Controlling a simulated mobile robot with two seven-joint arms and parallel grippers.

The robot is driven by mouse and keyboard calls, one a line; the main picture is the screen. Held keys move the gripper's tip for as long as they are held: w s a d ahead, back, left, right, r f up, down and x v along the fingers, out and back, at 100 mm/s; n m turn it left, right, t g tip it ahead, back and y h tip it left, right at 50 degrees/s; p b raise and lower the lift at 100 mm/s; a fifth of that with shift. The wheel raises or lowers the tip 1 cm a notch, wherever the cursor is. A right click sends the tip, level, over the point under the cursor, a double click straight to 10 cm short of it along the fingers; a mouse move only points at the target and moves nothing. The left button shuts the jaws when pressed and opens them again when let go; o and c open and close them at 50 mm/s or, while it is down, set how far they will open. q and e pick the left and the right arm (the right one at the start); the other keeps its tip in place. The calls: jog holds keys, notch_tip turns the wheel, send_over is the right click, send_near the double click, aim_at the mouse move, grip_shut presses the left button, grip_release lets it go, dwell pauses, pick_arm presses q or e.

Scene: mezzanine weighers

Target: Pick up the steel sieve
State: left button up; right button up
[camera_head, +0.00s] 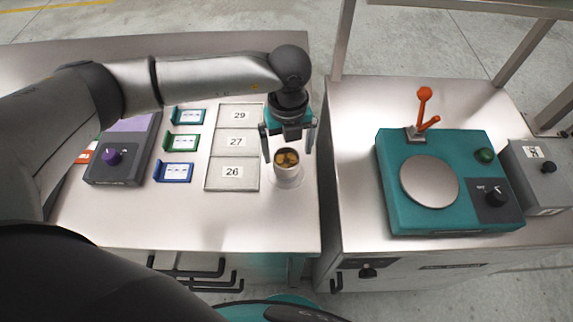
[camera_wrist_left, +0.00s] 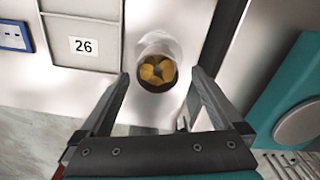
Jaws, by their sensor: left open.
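A small pale, round, cup-like vessel (camera_head: 288,171) stands upright at the right edge of the left bench. It holds several golden-brown pieces, and it also shows in the left wrist view (camera_wrist_left: 158,45). It is the only sieve-like thing I see, but I cannot tell for sure that it is the steel sieve. My left gripper (camera_head: 289,153) points down over it, open. In the left wrist view, the fingertips (camera_wrist_left: 160,76) are apart on either side of the vessel's mouth, with nothing gripped. My right gripper is not in view.
Grey plates marked 29, 27 and 26 (camera_head: 232,173) lie left of the vessel. Further left are small coloured label holders (camera_head: 174,172) and a dark device with a purple knob (camera_head: 112,157). A teal weigher (camera_head: 389,190) stands on the right bench, across a narrow gap.

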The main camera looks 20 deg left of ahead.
aim_at(287, 158)
pick_arm(q)
notch_tip(287, 158, down, 5)
jog(key=shift+s+f, duration=0.1)
jog(key=shift+s, duration=0.05)
grip_shut()
dwell(0.9)
